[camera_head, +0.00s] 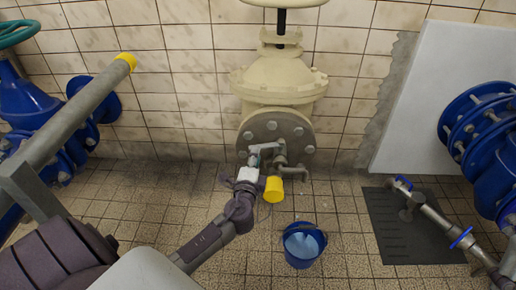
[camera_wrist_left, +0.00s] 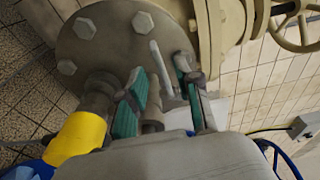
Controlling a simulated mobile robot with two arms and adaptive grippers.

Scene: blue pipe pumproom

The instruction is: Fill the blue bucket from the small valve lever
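The blue bucket (camera_head: 302,262) stands upright on the tiled floor, below and slightly right of the spout (camera_head: 299,171). Its inside shows light blue; I cannot tell whether that is water. The small valve is at the round flange of the big cream valve. My left gripper (camera_head: 258,158) is at the small valve. In the left wrist view, the fingers of my left gripper (camera_wrist_left: 163,105) are apart, with the thin grey lever (camera_wrist_left: 160,65) showing between them. I cannot tell whether either finger touches it. My right gripper is not in view.
A yellow piece (camera_head: 273,189) hangs beside the spout. The cream valve (camera_head: 278,80) stands against the tiled wall. Blue pipework (camera_head: 495,130) and a grey mat (camera_head: 395,235) are at the right. A grey bar with a yellow end (camera_head: 85,105) crosses the left. Floor around the bucket is clear.

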